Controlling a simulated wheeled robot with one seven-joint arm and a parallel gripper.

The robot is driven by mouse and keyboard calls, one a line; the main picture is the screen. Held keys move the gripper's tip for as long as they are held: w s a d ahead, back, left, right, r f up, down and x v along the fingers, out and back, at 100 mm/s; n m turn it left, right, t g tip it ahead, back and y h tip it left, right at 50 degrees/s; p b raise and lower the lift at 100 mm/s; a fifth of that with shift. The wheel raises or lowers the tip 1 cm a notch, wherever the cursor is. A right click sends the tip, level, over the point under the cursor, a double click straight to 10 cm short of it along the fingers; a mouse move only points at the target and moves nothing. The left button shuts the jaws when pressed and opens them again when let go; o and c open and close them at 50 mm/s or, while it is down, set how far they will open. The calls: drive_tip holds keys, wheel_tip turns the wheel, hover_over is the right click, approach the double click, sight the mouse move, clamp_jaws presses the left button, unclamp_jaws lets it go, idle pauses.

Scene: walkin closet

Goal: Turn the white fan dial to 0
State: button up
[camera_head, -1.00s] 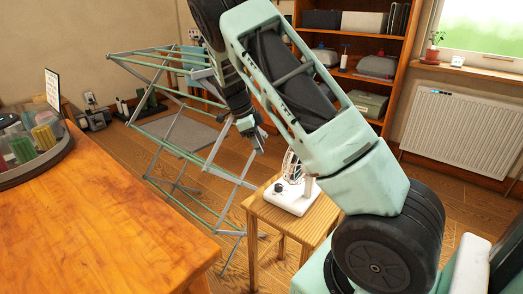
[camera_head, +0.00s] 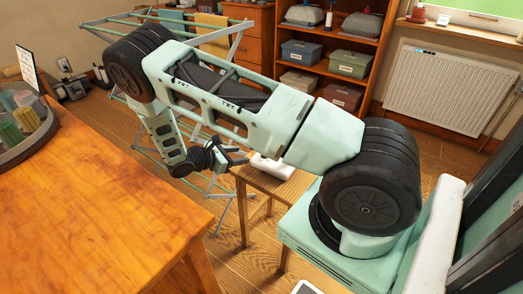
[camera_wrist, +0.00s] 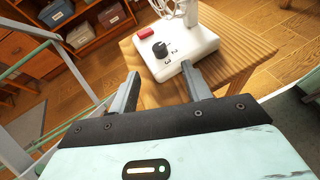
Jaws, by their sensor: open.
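The white fan's base (camera_wrist: 185,45) sits on a small wooden stool (camera_wrist: 240,55) in the wrist view. A red switch (camera_wrist: 145,32) is next to the dial. In the head view, my arm hides most of the fan and only part of its white base (camera_head: 268,166) shows. My gripper (camera_wrist: 158,82) is open and empty. Its fingertips are near the front edge of the base, apart from the dial, which lies ahead of the gap between them. It also shows in the head view (camera_head: 243,156).
A large wooden table (camera_head: 90,215) fills the left foreground. A drying rack (camera_head: 135,105) stands behind my arm. A shelf with boxes (camera_head: 348,62) and a white radiator (camera_head: 448,90) are at the back.

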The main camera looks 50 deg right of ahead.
sight(262, 158)
drive_tip(key=shift+n, duration=0.8)
drive_tip(key=x, duration=0.6)
drive_tip(key=p+x, duration=0.1)
drive_tip(key=x, duration=0.4)
drive_tip(key=shift+w+d+f, duration=0.1)
drive_tip(key=shift+d+f, duration=0.2)
drive_tip(key=shift+f, duration=0.1)
drive_tip(key=c, duration=1)
